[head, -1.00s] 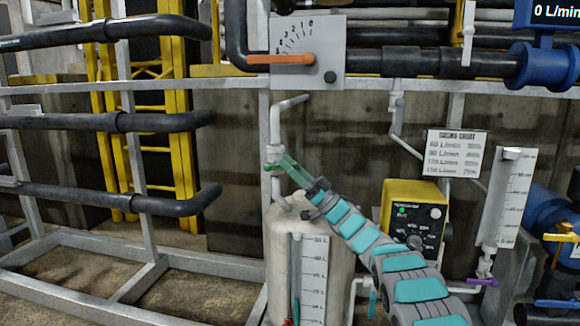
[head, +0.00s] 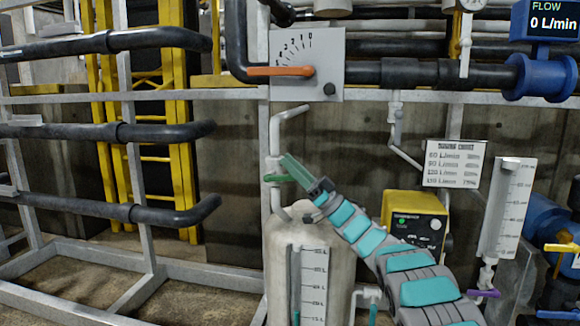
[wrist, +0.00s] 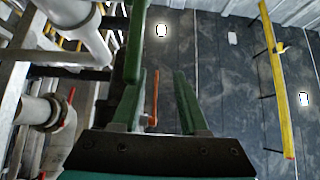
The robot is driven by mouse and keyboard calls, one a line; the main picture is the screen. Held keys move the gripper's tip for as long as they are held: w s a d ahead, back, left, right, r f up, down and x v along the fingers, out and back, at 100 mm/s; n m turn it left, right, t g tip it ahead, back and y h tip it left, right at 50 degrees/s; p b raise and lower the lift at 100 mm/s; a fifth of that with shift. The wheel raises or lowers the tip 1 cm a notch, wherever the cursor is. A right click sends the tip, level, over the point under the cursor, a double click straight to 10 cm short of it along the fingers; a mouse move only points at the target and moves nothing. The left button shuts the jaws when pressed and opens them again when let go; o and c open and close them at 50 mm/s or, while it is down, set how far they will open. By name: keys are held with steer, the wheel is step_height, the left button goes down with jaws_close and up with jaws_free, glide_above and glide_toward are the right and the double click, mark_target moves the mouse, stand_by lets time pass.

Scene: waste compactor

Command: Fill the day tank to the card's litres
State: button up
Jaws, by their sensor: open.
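My gripper (head: 287,160) is open and empty. Its green fingers are beside a white vertical pipe with a green lever (head: 278,179), above the day tank. In the wrist view a green bar (wrist: 137,40) lies by the left finger of my gripper (wrist: 160,85); I cannot tell if they touch. The pale day tank (head: 340,255) has a litre sight gauge (head: 308,285) on its front, cut off at the bottom. A white chart card (head: 454,163) lists L/min values, too small to read fully. The blue flow meter (head: 541,72) reads 0 L/min.
An orange lever (head: 280,71) points left on a white dial plate (head: 325,50) above. A yellow control box (head: 416,215) has a green light. A white scale gauge (head: 508,205) with a purple handle (head: 484,293) stands right. Black pipes and a grey frame fill the left.

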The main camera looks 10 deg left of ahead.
steer(key=s+d+r+b, duration=0.1)
steer(key=s+d+b, duration=0.2)
steer(key=s, duration=0.9)
steer(key=shift+s+d, duration=0.2)
steer(key=shift+d, duration=0.7)
